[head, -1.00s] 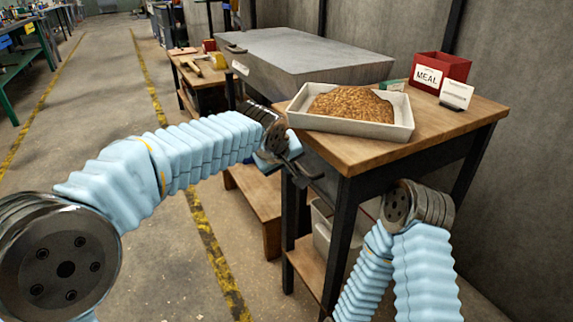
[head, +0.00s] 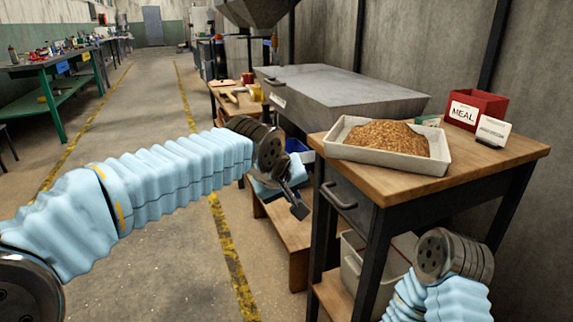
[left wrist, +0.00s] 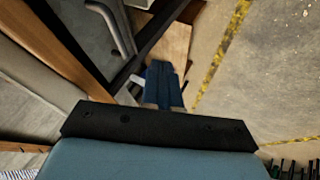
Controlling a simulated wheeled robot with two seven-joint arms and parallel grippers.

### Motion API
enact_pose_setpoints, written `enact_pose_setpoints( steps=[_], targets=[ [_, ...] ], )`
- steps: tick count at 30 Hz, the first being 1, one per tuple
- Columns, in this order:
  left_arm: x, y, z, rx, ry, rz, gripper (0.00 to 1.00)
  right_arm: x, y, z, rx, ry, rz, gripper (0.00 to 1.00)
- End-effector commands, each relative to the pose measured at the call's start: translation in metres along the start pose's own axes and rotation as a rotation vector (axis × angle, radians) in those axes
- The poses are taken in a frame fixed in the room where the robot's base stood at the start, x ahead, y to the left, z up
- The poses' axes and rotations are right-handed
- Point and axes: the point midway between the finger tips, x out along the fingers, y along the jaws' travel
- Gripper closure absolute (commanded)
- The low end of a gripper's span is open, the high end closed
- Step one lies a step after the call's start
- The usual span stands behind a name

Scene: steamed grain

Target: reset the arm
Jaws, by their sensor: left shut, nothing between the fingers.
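My left gripper (head: 298,208) hangs beside the left front of the wooden-topped table (head: 480,176), pointing down and to the right. It is shut and empty, apart from the table and its drawer handle. In the left wrist view, a dark gripper part (left wrist: 155,128) spans the lower middle, and the drawer handle (left wrist: 108,22) shows at the top. My right arm comes in at the lower right of the head view, in front of the table. Its gripper does not show.
A white tray (head: 390,168) of brown grain (head: 388,136) sits on the table. A red MEAL box (head: 476,108) and a white card (head: 493,130) stand behind it. A grey metal chest (head: 345,90) is at the back.

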Motion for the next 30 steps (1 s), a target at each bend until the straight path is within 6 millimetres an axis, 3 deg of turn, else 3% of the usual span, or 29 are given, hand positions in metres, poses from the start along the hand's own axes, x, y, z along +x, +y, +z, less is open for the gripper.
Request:
enact_pose_setpoints(
  steps=[5, 9, 13, 15, 18, 22, 26, 30],
  targets=[
    [0.105, -0.073, 0.039, 0.044, -0.119, -0.043, 1.0, 0.0, 0.0, 0.0, 0.0, 0.0, 0.0, 0.66],
    [0.182, -0.153, 0.097, 0.056, -0.225, -0.054, 1.0, 0.0, 0.0, 0.0, 0.0, 0.0, 0.0, 0.66],
    [0.228, -0.231, 0.168, 0.036, -0.315, -0.058, 1.0, 0.0, 0.0, 0.0, 0.0, 0.0, 0.0, 0.66],
    [0.242, -0.27, 0.212, 0.017, -0.358, -0.06, 1.0, 0.0, 0.0, 0.0, 0.0, 0.0, 0.0, 0.66],
    [0.246, -0.317, 0.276, -0.015, -0.41, -0.066, 1.0, 0.0, 0.0, 0.0, 0.0, 0.0, 0.0, 0.66],
    [0.236, -0.355, 0.342, -0.05, -0.456, -0.077, 1.0, 0.0, 0.0, 0.0, 0.0, 0.0, 0.0, 0.66],
    [0.223, -0.37, 0.378, -0.065, -0.479, -0.086, 1.0, 0.0, 0.0, 0.0, 0.0, 0.0, 0.0, 0.66],
    [0.22, -0.374, 0.387, -0.067, -0.484, -0.088, 1.0, 0.0, 0.0, 0.0, 0.0, 0.0, 0.0, 0.66]
  ],
)
